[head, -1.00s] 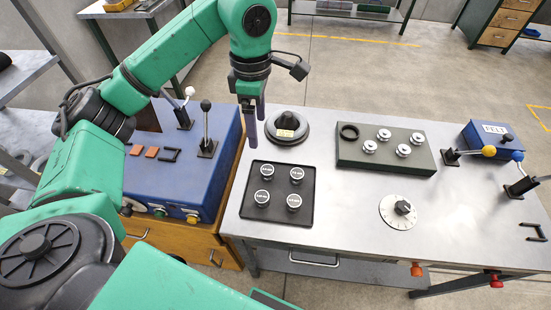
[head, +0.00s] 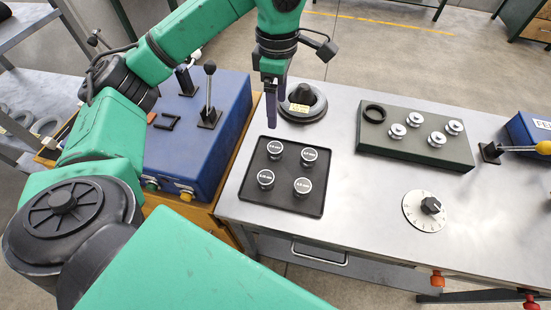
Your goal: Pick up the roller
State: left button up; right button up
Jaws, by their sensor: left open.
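The task's roller is not clearly singled out. Several short round pieces with white labelled tops stand in a black tray (head: 272,208) on the steel table; one is the near-right labelled piece (head: 303,186). Several silver flanged pieces sit on a dark green block (head: 398,157) farther right; one is the leftmost silver piece (head: 397,131). I cannot tell which of these is meant. My left gripper (head: 275,116) hangs with its purple fingers pointing down by the tray's far edge, open and empty. My right gripper is out of view.
A black round base with a knob (head: 302,95) stands just right of the gripper. A blue lever box (head: 222,125) is at the left. A white dial (head: 425,211) and a yellow-knobbed lever (head: 543,147) are at the right. The table's middle is clear.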

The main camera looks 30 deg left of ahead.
pick_arm(q)
jog(key=f, duration=0.2)
jog(key=b, duration=0.2)
send_over(275, 147)
jog(key=f, duration=0.4)
jog(key=shift+s+d+f, duration=0.1)
jog(key=shift+d, duration=0.15)
jog(key=f+p, duration=0.1)
jog(key=f, duration=0.2)
jog(key=f+p, duration=0.2)
jog(key=f, duration=0.1)
jog(key=f+p, duration=0.1)
jog(key=f, duration=0.2)
jog(key=shift+a+f+p, duration=0.15)
jog(key=shift+a+p, duration=0.1)
jog(key=shift+p, duration=0.05)
jog(key=shift+f, duration=0.2)
grip_shut()
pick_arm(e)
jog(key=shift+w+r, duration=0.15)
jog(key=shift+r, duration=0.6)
